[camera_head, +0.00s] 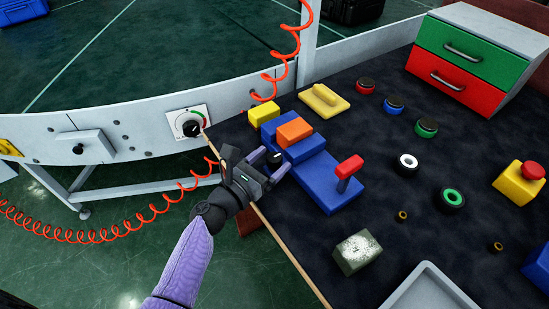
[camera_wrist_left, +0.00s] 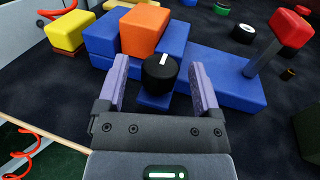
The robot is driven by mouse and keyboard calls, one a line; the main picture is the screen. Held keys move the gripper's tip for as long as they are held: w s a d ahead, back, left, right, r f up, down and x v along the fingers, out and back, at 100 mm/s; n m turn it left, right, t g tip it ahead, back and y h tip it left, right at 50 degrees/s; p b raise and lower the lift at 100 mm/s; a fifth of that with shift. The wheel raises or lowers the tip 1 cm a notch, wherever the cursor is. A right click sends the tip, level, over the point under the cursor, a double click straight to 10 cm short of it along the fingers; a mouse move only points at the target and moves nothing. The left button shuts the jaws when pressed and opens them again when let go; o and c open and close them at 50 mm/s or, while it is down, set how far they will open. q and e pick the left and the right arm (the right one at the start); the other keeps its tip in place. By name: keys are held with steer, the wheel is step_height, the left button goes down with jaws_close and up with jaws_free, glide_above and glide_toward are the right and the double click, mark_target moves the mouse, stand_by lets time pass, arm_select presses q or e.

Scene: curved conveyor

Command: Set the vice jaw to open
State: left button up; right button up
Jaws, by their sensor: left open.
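The blue vice (camera_head: 325,178) lies on the dark bench top, with an orange block (camera_head: 294,132) at its raised jaw part. A lever with a red handle (camera_head: 349,167) stands up from its right end. In the left wrist view, a black knob (camera_wrist_left: 161,74) with a white mark sits on the vice's near side; the mark points away from me. My left gripper (camera_head: 271,162) is open at the knob. In the wrist view its two purple fingers stand on either side of the knob, with visible gaps. My right gripper is not in view.
A yellow block (camera_head: 263,113) stands beside the vice's far left end. A white dial plate (camera_head: 188,124) is on the conveyor side. Coiled red cables (camera_head: 160,205) hang nearby. A grey-green block (camera_head: 358,252) and a grey tray (camera_head: 430,289) are nearer me. Several buttons sit farther right.

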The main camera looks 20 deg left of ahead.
arm_select(q)
steer(key=shift+w+d, duration=0.3)
steer(key=shift+w, duration=0.35)
jaws_close()
steer(key=shift+s+d+p, duration=0.35)
steer(key=shift+s+d, duration=0.6)
steer(key=shift+d, duration=0.3)
steer(key=shift+d+f, duration=0.1)
